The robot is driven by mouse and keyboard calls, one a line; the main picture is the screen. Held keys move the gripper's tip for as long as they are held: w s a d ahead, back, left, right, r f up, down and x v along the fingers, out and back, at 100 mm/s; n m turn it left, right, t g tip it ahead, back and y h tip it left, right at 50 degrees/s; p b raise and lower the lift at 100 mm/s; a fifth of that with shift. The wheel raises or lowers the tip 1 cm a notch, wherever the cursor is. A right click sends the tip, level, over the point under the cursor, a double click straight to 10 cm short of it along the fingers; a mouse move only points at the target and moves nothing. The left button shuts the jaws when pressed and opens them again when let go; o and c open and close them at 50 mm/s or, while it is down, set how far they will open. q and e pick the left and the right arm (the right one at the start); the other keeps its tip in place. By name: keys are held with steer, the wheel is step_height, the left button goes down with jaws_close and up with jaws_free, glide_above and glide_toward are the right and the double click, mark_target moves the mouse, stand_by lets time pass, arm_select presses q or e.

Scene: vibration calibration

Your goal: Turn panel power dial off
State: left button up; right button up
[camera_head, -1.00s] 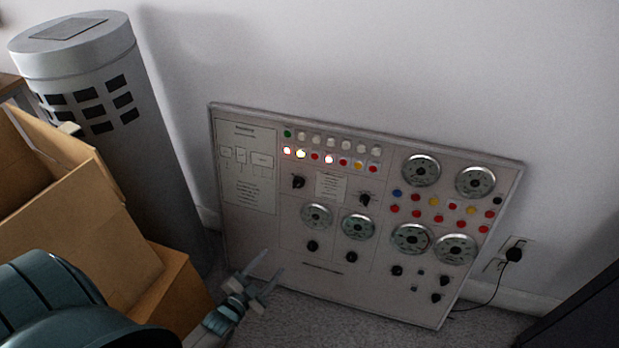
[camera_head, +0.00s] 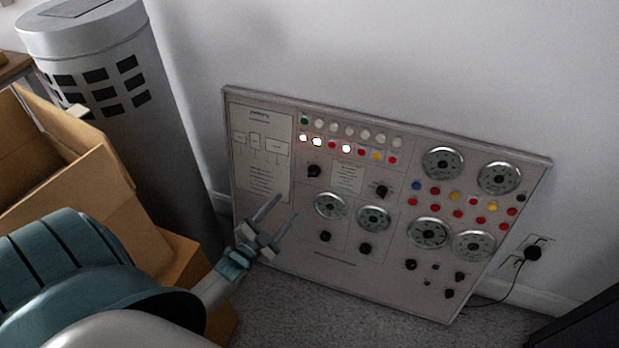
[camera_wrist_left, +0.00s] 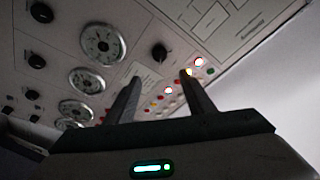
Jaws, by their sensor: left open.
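A grey panel (camera_head: 300,262) leans against the wall, with black dials, round gauges and rows of coloured lights. One black dial (camera_head: 314,171) sits at its upper left below lit lamps (camera_head: 317,142); another black dial (camera_head: 382,191) is to its right. Which one is the power dial cannot be read. My left gripper (camera_head: 281,211) is open and empty in front of the panel's lower left, below and left of the upper-left dial. In the left wrist view its two fingers (camera_wrist_left: 161,76) point toward the panel, with a black dial (camera_wrist_left: 159,52) beyond and between them. My right gripper is out of view.
An open cardboard box (camera_head: 75,205) stands at the left beside my left arm. A grey cylinder (camera_head: 165,130) stands behind it. A plug and outlet (camera_head: 532,252) are on the wall at right. Carpet (camera_head: 330,318) lies clear in front of the panel.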

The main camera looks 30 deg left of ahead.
mark_target(312, 175)
arm_select(q)
steer(key=w, duration=1.5)
steer(key=shift+w+a, duration=0.15)
steer(key=shift+a, duration=0.2)
steer(key=c, duration=1)
